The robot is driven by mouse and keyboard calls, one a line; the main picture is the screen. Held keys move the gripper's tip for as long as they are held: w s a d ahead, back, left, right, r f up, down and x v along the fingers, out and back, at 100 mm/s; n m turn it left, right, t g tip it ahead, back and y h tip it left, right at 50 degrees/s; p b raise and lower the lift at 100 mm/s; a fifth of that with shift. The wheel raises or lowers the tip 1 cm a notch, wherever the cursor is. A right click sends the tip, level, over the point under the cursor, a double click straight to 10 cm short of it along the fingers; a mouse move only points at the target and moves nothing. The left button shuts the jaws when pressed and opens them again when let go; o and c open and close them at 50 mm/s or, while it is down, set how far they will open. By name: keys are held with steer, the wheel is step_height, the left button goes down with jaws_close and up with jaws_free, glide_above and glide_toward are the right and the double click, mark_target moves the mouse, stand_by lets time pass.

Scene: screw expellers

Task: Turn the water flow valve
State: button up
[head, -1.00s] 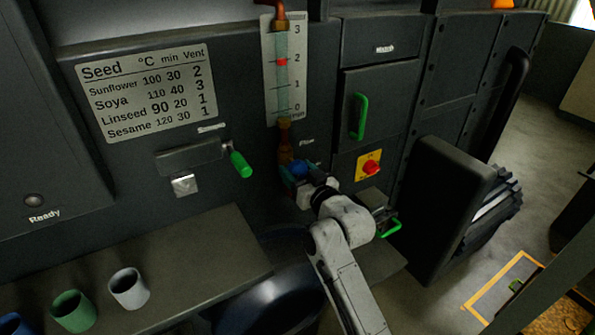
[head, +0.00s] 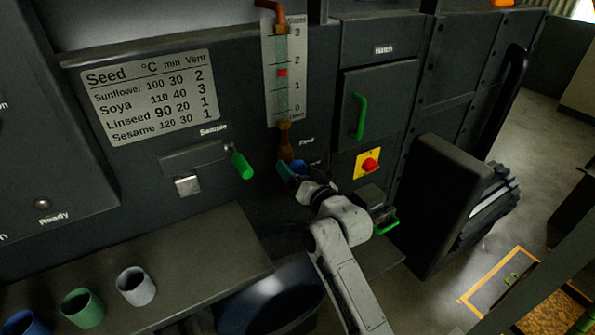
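The water flow valve is a brass fitting (head: 285,148) with a blue handle (head: 298,168), below the glass flow tube (head: 281,95) on the dark machine panel. The red float (head: 282,73) in the tube stands between marks 1 and 2. My gripper (head: 297,178) is at the blue handle, just below the fitting. Its fingers are small and partly hidden by my wrist, so I cannot tell whether they are shut on the handle.
A green-tipped sample lever (head: 241,165) sticks out left of the valve. A red knob on a yellow plate (head: 368,164) and a green hatch handle (head: 359,116) are to the right. Cups (head: 136,286) stand on the ledge (head: 220,250) at lower left.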

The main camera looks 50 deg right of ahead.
steer(key=v, duration=1)
steer(key=shift+s+a, duration=0.1)
steer(key=shift+s, duration=0.3)
stand_by(0.3)
steer(key=s+a+f+n+g+y+p, duration=0.2)
steer(key=s+a+f+n+g+y, duration=0.25)
steer(key=a+f+g, duration=0.45)
steer(key=s+a+f+n+g, duration=0.1)
steer(key=s+f+g, duration=0.1)
steer(key=s, duration=0.4)
steer(key=s+a+f+n+g+p, duration=0.1)
steer(key=s+a+f+g, duration=0.1)
steer(key=s, duration=0.4)
steer(key=s+a+f+n+g, duration=0.1)
steer(key=s+a+g, duration=0.1)
steer(key=s, duration=0.4)
steer(key=shift+s+a+f+n+g+p, duration=0.1)
steer(key=shift+s+f+n+g+p, duration=0.3)
steer(key=shift+g, duration=0.3)
